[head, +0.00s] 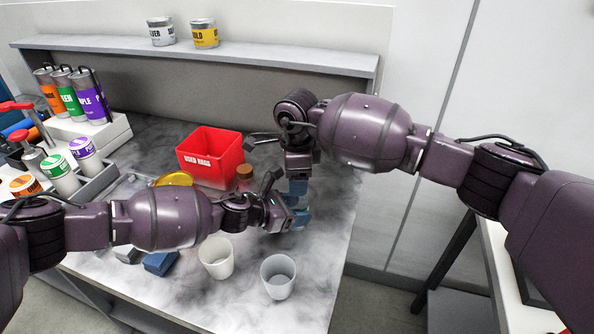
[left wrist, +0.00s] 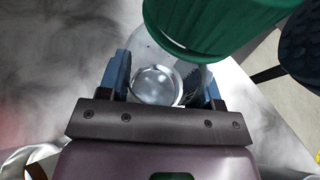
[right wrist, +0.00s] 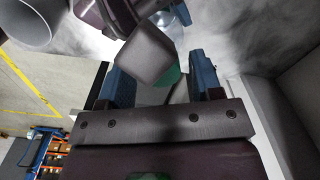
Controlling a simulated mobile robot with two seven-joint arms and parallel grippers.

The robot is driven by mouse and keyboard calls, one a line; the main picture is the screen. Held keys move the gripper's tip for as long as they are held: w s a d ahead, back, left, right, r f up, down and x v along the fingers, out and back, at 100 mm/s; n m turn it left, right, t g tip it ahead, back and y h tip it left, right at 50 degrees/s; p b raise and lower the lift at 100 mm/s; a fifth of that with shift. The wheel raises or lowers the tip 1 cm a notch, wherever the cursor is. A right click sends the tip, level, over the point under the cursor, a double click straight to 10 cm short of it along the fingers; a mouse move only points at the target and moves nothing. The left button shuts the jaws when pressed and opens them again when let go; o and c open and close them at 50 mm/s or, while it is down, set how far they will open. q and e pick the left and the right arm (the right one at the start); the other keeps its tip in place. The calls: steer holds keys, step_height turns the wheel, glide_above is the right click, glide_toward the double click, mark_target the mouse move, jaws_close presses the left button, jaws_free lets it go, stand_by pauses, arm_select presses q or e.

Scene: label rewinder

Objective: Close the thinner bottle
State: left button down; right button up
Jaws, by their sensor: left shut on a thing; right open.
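The clear thinner bottle (left wrist: 157,85) stands between the fingers of my left gripper (left wrist: 163,85), which is shut on it. In the head view my left gripper (head: 296,215) is over the right part of the table and mostly hides the bottle. A large ridged dark green cap (left wrist: 215,25) is at the bottle's top end in the left wrist view; I cannot tell whether it is seated. My right gripper (head: 298,188) is open, pointing down just above my left one. In the right wrist view the cap shows as a green patch (right wrist: 171,76) beyond the open fingers (right wrist: 164,82), partly hidden.
Two white cups (head: 217,258) (head: 279,276) stand near the table's front. A red rag bin (head: 209,157), a brown-topped jar (head: 244,173) and a yellow round lid (head: 174,180) are behind and left of my grippers. Paint cans stand at the left, with two tins (head: 204,33) on the shelf.

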steer(key=c, duration=0.9)
steer(key=m, duration=0.6)
steer(key=shift+c, duration=0.2)
steer(key=o, duration=1)
steer(key=shift+r, duration=2.25)
